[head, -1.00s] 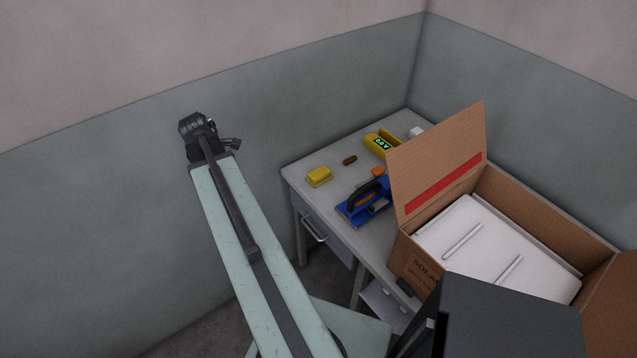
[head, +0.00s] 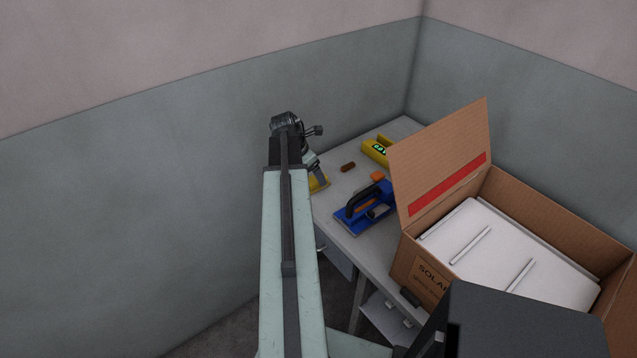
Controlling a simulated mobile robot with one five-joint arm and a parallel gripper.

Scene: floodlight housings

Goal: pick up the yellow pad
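The yellow pad (head: 314,187) lies near the left end of the grey table. Only a part of it shows in the head view, because my arm and gripper cover the rest. My gripper (head: 318,173) hangs at the end of my arm and overlaps the pad in the picture. I cannot tell whether it touches the pad or is above it. Its fingers are too small and too covered to tell whether they are open or shut.
A blue tool with a black handle (head: 365,206) lies right of the pad. A brown piece (head: 348,167), an orange piece (head: 377,176) and a yellow device (head: 376,151) lie farther back. An open cardboard box (head: 407,262) holding white panels stands at the right.

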